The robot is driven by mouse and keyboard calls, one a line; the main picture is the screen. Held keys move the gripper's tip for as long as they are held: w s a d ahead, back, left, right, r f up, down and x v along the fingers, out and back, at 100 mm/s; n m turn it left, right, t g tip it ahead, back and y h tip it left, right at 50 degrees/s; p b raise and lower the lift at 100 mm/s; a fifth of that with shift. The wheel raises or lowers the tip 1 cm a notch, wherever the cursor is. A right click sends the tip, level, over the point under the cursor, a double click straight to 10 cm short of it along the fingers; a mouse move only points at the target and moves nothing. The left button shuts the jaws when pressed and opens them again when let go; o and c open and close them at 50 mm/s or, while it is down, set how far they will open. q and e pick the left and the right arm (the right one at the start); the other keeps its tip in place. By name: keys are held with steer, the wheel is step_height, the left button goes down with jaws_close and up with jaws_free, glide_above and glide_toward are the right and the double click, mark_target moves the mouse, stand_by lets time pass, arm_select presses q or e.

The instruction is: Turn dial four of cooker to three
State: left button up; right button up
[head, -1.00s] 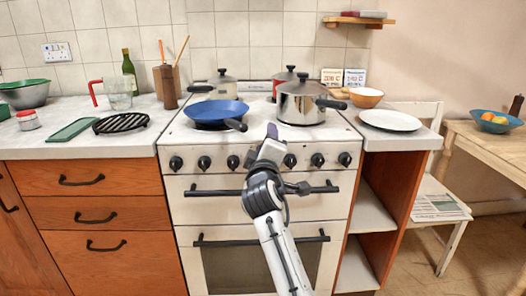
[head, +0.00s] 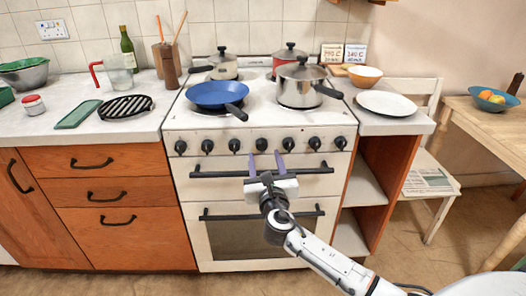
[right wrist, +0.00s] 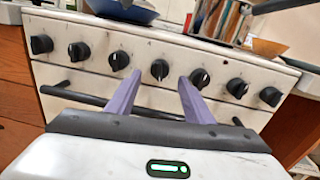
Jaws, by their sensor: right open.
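The white cooker (head: 180,190) has a row of several black dials across its front panel. Dial four (head: 261,144), counted from the left, is in the middle of the row. It also shows in the right wrist view (right wrist: 160,69), lying between the two purple fingers as seen there. Its setting is too small to read. My right gripper (head: 265,158) is open and empty, its fingers pointing at the panel just below dial four in the head view. The fingers appear apart from the dial. My left gripper is not in view.
A black oven handle (head: 215,174) runs below the dials, close behind my right gripper. The white plate (head: 390,103) is on the right counter.

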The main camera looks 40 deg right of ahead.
mark_target(263, 149)
steer(key=x, duration=0.3)
steer(key=shift+w+d, duration=0.2)
steer(key=shift+w, duration=0.2)
steer(key=shift+w+d, duration=0.15)
steer(key=shift+w, duration=0.15)
steer(key=shift+c, duration=0.4)
steer(key=c, duration=1)
steer(key=shift+o, duration=0.2)
steer(key=shift+f+m+b, duration=0.2)
steer(key=shift+m+b, duration=0.6)
steer(key=shift+m, duration=0.2)
steer(key=shift+r+m, duration=0.1)
steer(key=shift+m, duration=0.5)
steer(key=o, duration=1)
steer(key=shift+o, duration=0.2)
